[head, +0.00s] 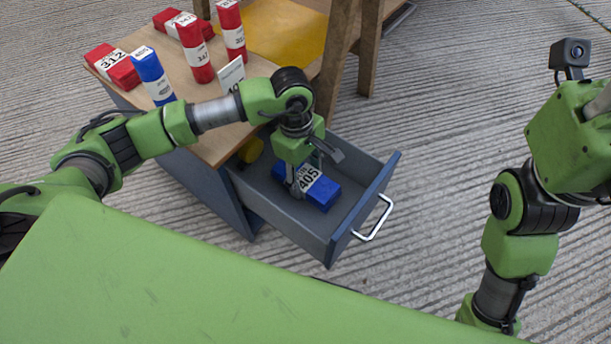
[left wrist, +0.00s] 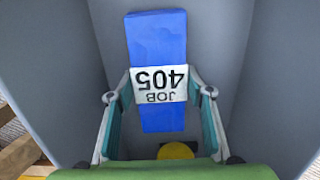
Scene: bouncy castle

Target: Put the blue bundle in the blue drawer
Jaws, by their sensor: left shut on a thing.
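The blue bundle (head: 323,194) with a white label reading 405 is inside the open blue-grey drawer (head: 347,240). My left gripper (head: 306,180) reaches down into the drawer and is shut on the bundle. In the left wrist view the bundle (left wrist: 156,40) lies lengthwise between the two fingers of the left gripper (left wrist: 160,93), which close across its label. Whether the bundle touches the drawer floor is hard to tell. My right arm is at the right of the head view, and its gripper is outside the picture.
A second blue bundle (head: 150,72) stands upright on the wooden desktop (head: 205,137) beside several red bundles (head: 195,52) and a small white card (head: 231,74). A yellow object (head: 251,150) lies at the drawer's back, also in the left wrist view (left wrist: 176,151). A silver handle (head: 375,220) sticks out in front.

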